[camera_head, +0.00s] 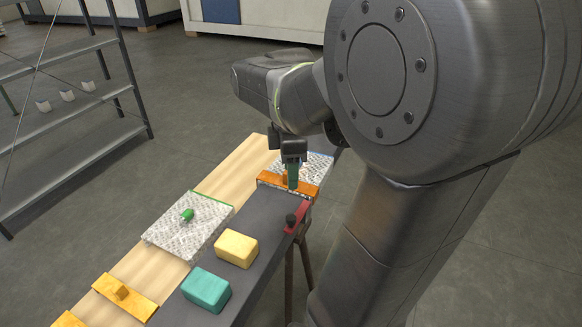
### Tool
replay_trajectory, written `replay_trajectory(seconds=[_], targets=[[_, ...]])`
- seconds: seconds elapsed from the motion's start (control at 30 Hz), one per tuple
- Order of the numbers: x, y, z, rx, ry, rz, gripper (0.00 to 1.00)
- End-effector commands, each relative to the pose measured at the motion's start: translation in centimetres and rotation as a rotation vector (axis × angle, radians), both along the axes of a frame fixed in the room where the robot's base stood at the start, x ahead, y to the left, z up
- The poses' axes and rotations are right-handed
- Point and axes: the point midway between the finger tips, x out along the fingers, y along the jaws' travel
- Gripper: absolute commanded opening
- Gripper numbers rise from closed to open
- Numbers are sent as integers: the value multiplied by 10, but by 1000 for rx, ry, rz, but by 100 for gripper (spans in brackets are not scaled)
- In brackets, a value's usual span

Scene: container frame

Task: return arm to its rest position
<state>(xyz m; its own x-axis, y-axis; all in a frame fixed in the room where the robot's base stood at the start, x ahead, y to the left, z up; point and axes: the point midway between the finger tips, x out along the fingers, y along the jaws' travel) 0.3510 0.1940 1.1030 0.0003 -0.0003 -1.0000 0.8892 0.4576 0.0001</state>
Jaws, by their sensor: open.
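My arm reaches from the right over the far end of a bench, and its large grey links fill the right half of the head view. My gripper (292,178) points down, small in view, with its jaws open. It is over or just in front of an orange piece (268,180) on a white patterned panel (318,165). I cannot tell whether the fingers touch the orange piece. The arm hides part of the far bench end.
The bench has a light wood strip (238,167) and a dark strip (262,222). On it are a patterned panel (165,235) with a green knob (187,215), yellow block (237,248), teal block (206,290), orange plate (108,290) and red clamp (298,218). A metal shelf (75,125) stands left.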

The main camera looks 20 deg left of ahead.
Motion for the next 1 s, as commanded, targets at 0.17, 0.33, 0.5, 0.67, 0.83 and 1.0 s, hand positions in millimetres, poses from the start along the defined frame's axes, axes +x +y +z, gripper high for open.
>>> replay_trajectory(seconds=[0.17,0.33,0.5,0.67,0.83,1.0], targets=[[0,0,0,0,0,0,48],[0,0,-1,0,0,0,48],[0,0,-14,-2,1,0,48],[-1,0,-42,-3,4,0,48],[0,0,-77,-3,4,0,48],[0,0,-108,-3,3,0,48]])
